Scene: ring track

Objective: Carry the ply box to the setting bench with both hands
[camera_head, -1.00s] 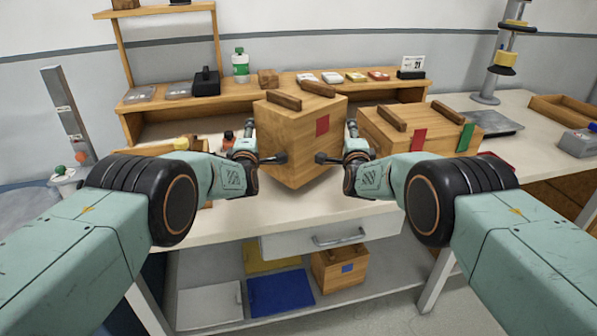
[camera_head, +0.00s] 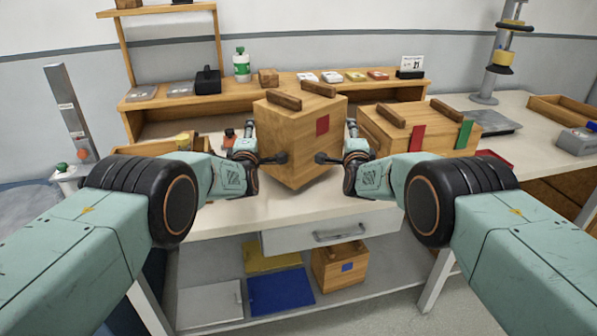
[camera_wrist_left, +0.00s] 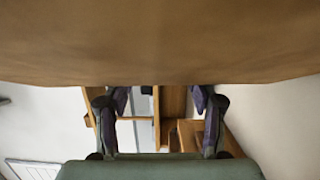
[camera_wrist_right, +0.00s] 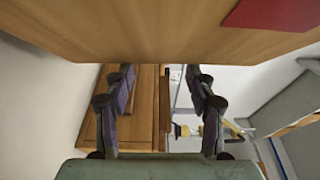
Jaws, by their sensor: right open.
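The ply box (camera_head: 292,149), pale wood with a red square and two wooden bars on top, is between my two grippers in the head view. It appears raised, with one corner toward me. My left gripper (camera_head: 268,158) is at its left face and my right gripper (camera_head: 332,158) at its right face; dark tips meet the faces. In the left wrist view the fingers (camera_wrist_left: 159,104) stand apart, with the box face (camera_wrist_left: 160,45) across the top. The right wrist view likewise shows spread fingers (camera_wrist_right: 160,104) beside the box (camera_wrist_right: 150,30). The pale-topped bench (camera_head: 340,208) lies behind and below the box.
A second wooden box (camera_head: 390,135) with red and green strips stands on the bench to the right. A wooden shelf (camera_head: 170,100) with a bottle (camera_head: 241,66) runs along the back. A drawer (camera_head: 325,235) and a smaller blue-marked box (camera_head: 338,267) are below. The front bench strip is clear.

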